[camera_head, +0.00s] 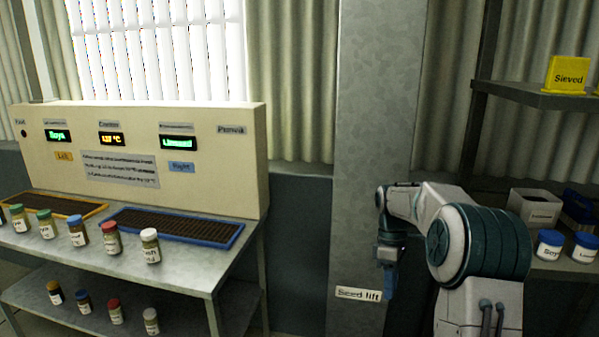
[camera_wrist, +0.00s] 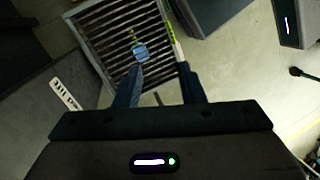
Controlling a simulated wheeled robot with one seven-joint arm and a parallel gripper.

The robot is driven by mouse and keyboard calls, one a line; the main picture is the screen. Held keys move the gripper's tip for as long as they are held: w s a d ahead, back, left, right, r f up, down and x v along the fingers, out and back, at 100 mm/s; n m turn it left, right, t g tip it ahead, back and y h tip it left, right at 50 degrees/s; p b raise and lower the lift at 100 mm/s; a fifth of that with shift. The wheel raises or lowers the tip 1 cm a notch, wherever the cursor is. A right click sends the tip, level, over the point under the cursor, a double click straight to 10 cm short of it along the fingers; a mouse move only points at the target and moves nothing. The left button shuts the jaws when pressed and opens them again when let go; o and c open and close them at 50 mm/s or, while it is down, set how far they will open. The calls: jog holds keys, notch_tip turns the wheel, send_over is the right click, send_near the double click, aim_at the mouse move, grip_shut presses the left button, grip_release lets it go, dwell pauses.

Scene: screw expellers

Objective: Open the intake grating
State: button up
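The intake grating (camera_wrist: 112,28) shows in the upper part of the wrist view, a slatted panel in a pale frame. A small blue piece (camera_wrist: 141,53) sits on its slats, with yellow-green marks near it. My gripper (camera_wrist: 160,70) has two blue fingers spread apart over the lower edge of the grating, with nothing seen between them. I cannot tell whether they touch it. In the head view my gripper (camera_head: 388,284) hangs downward in front of the grey column, and the grating does not show there.
A "Seed lift" label (camera_head: 358,294) is on the grey column (camera_head: 375,110). A control panel (camera_head: 235,165) stands on a metal table with jars (camera_head: 150,246) at the left. A shelf (camera_head: 535,97) with a yellow "Sieved" container (camera_head: 567,73) is at the right.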

jog(key=s+a+r+m+t+p, duration=0.2)
jog(key=s+r+m, duration=0.2)
jog(key=s, duration=0.4)
jog(key=s+a+r+m+t+p, duration=0.2)
jog(key=s+a+r+m+p, duration=0.1)
jog(key=s, duration=0.6)
jog(key=s+a+r+m+t+p, duration=0.2)
jog(key=s+r+m, duration=0.3)
jog(key=s, duration=0.4)
jog(key=shift+s+a+r+p, duration=0.2)
jog(key=shift+a+r+p, duration=0.1)
jog(key=shift+a+r, duration=0.1)
jog(key=shift+s, duration=0.25)
jog(key=c, duration=0.4)
jog(key=shift+f, duration=0.15)
grip_shut()
jog(key=shift+a, duration=0.1)
